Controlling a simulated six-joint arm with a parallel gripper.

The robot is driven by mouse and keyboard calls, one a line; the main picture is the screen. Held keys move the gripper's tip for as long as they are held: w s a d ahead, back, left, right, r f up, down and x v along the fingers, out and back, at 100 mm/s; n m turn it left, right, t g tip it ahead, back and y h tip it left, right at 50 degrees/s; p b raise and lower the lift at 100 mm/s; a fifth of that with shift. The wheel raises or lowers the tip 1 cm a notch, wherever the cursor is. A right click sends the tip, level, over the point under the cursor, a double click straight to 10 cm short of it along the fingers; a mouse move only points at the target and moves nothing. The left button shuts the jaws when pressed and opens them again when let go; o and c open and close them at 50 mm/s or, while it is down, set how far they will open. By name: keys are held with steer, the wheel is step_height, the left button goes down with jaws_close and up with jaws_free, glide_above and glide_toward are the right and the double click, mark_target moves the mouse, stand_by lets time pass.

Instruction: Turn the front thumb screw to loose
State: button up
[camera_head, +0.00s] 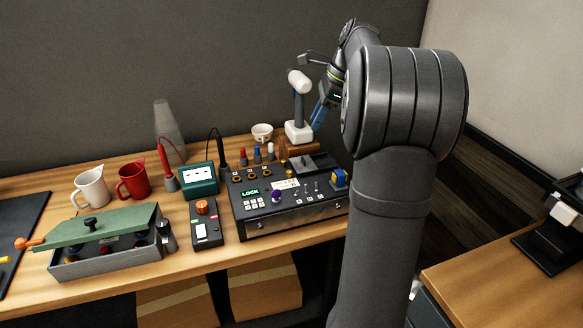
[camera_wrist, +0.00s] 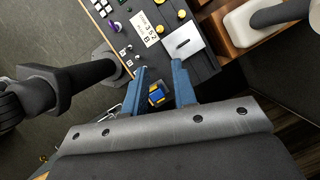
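A black control unit (camera_head: 290,222) with a LOCK display stands on the bench. In the wrist view its top panel (camera_wrist: 133,22) shows two round yellow knobs, one nearer the label (camera_wrist: 160,30) and one farther up (camera_wrist: 182,14). They look like thumb screws; I cannot tell which is the front one or whether either is tight. My gripper (camera_wrist: 160,66) is open and empty above the unit's right side, apart from the knobs. Its blue fingers also show in the head view (camera_head: 321,115). A blue and yellow block (camera_wrist: 156,93) shows between the fingers, lower down.
A white-headed hammer (camera_head: 299,85) stands upright on a white base behind the unit. A teal meter (camera_head: 199,181), a switch box (camera_head: 206,224) and a green-lidded grey box (camera_head: 110,258) stand to the left, with mugs (camera_head: 133,182) behind. Open space lies above the unit.

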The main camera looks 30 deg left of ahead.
mark_target(289, 171)
steer(key=shift+m, duration=0.4)
steer(key=x, duration=1.7)
steer(key=shift+s+a+f, duration=0.1)
steer(key=shift+a+f, duration=0.1)
steer(key=shift+f, duration=0.05)
steer(key=shift+c, duration=0.3)
jaws_close()
